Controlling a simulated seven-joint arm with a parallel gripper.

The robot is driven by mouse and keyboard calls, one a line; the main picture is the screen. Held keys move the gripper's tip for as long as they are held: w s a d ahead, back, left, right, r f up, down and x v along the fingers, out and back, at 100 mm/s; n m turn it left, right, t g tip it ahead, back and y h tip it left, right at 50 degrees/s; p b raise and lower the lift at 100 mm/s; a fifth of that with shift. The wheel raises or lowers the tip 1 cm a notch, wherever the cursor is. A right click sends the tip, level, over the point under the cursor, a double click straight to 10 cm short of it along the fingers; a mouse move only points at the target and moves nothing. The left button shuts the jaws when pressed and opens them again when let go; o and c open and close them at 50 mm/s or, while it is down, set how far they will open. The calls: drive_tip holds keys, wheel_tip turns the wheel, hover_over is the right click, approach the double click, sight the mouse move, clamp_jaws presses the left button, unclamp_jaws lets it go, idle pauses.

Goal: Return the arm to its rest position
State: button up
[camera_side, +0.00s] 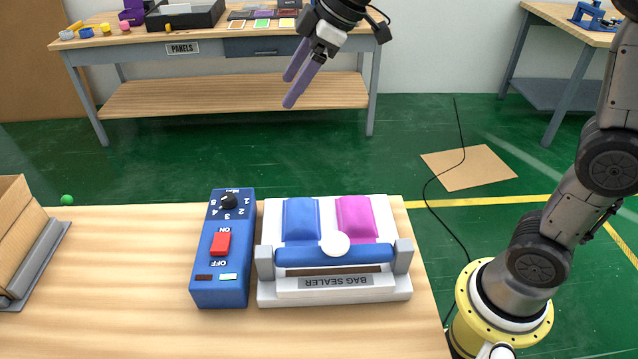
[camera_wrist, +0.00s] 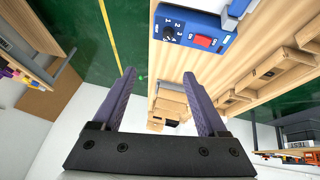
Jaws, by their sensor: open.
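My gripper (camera_side: 297,82) is at the top middle of the side view, raised well above the work table and apart from everything. Its two long purple fingers point down and to the left. In the wrist view the fingers of my gripper (camera_wrist: 167,78) stand wide apart with nothing between them. My arm comes up from the yellow base at the right of the side view; part of it is outside the picture.
On the work table (camera_side: 120,270) stand a blue control box (camera_side: 222,275) and a bag sealer (camera_side: 335,290) with a blue and a pink pad. A cardboard box (camera_side: 22,235) is at the left edge. A panels bench (camera_side: 230,95) stands behind.

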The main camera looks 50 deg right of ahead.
drive_tip(key=s+d+r+m, duration=0.1)
drive_tip(key=s+d+r, duration=0.15)
drive_tip(key=s, duration=0.55)
drive_tip(key=s+d+f+m+h, duration=0.1)
drive_tip(key=s+d+f+m, duration=0.2)
drive_tip(key=s, duration=0.6)
drive_tip(key=s+d+f+m+h, duration=0.2)
drive_tip(key=s+f+m, duration=0.3)
drive_tip(key=s+f, duration=0.2)
drive_tip(key=shift+s+d+f+m, duration=0.3)
drive_tip(key=shift+s+d+f, duration=0.1)
drive_tip(key=shift+s, duration=0.85)
